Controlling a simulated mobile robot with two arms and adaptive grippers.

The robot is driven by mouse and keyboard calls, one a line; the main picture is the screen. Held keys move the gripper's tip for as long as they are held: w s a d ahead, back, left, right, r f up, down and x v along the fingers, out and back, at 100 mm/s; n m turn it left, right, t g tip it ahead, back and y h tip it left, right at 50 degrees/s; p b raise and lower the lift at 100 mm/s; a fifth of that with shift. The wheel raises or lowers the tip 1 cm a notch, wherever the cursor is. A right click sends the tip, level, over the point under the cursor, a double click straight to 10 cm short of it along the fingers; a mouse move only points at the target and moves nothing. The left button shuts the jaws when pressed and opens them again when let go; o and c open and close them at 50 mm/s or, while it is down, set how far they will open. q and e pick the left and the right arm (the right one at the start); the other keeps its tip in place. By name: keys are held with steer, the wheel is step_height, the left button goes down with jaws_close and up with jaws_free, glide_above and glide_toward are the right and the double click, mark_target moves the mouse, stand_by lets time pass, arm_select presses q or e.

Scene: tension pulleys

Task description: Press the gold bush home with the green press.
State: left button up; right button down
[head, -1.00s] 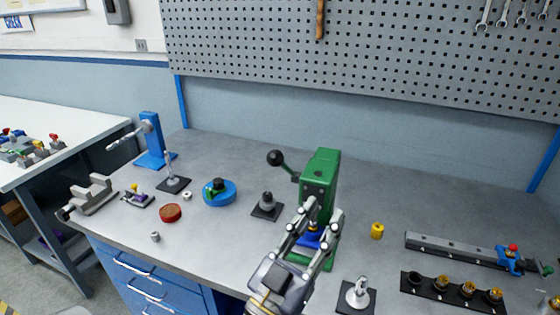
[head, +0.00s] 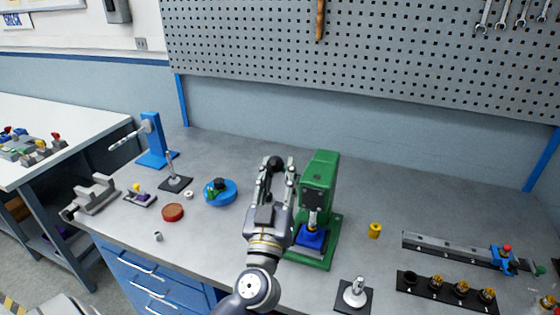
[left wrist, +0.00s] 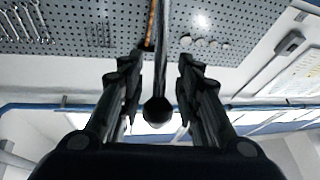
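The green press (head: 319,180) stands on the bench with a blue block (head: 312,238) on its base, under the ram. Something small sits on top of the block, too small to identify surely as the gold bush. A yellow-gold cylinder (head: 375,230) stands apart on the bench, right of the press. My left gripper (head: 275,166) is left of the press, at the black ball knob (head: 274,163) of its lever. In the left wrist view the knob (left wrist: 158,111) is between the spread fingers, with gaps on both sides. My right gripper is not in view.
A black rack (head: 447,290) with several gold-topped parts and a grey rail (head: 450,248) lie at the right. A grey part on a black plate (head: 354,294) is in front. A blue round fixture (head: 221,192) and red disc (head: 173,212) are at the left.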

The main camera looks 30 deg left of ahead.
arm_select(q)
steer(key=shift+x, duration=0.8)
jaws_close()
steer(key=s+d+f+n+t+y+b, duration=0.1)
steer(key=s+f+t+y+b, duration=0.2)
steer(key=b, duration=0.9)
step_height(320, 180, down, 3)
steer(key=shift+r+n+b, duration=0.25)
steer(key=shift+n+b, duration=0.1)
steer(key=shift+n, duration=0.05)
steer(key=shift+s+f, duration=0.1)
steer(key=shift+f, duration=0.05)
